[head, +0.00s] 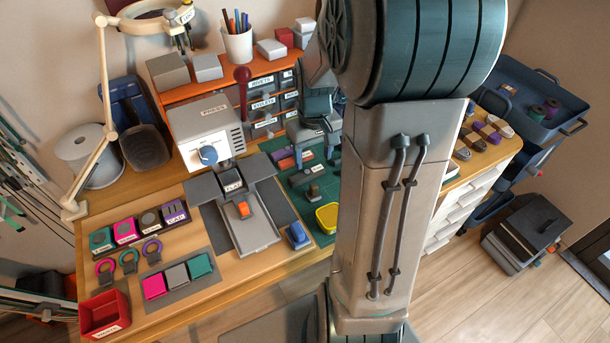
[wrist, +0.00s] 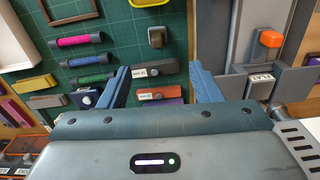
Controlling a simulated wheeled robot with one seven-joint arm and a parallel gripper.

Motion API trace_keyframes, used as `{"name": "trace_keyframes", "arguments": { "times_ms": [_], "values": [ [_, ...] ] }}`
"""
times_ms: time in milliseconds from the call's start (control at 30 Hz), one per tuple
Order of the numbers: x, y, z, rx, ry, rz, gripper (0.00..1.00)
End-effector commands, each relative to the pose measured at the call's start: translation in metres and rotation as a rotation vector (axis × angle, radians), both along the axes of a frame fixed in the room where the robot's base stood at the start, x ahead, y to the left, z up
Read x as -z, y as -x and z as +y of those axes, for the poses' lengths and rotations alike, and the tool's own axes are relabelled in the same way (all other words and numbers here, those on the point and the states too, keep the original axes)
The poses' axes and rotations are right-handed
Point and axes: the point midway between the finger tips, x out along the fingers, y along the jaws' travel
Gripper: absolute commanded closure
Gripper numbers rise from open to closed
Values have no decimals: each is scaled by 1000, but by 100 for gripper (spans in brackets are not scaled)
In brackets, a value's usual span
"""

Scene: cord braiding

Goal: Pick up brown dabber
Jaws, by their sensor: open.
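My gripper (wrist: 159,69) is open and empty, its two blue fingers spread apart over the green cutting mat. A small upright piece with a dark body and a dull brown top (wrist: 156,36) stands on the mat beyond the fingertips, roughly in line with the gap. It looks like the brown dabber, but its label is not readable. In the head view my gripper (head: 316,158) is above the mat, right of the press, and I cannot pick the dabber out clearly there.
Labelled grey (wrist: 150,71) and orange-brown (wrist: 172,93) tools lie between the fingers. Pink, blue and green rolls (wrist: 84,60) lie to the left. The press bed with an orange block (wrist: 270,39) is to the right. A yellow tray (head: 328,217) sits at the mat's front.

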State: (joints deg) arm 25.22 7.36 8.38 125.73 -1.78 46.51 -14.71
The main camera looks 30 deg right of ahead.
Motion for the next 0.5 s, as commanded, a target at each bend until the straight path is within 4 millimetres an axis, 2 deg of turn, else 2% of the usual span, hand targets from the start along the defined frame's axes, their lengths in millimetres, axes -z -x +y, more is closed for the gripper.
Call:
{"name": "trace_keyframes", "arguments": {
  "times_ms": [167,500],
  "values": [
    [18,-3,-5,-2,-8,11,42],
    [81,-3,-5,-2,-8,12,42]
  ]
}}
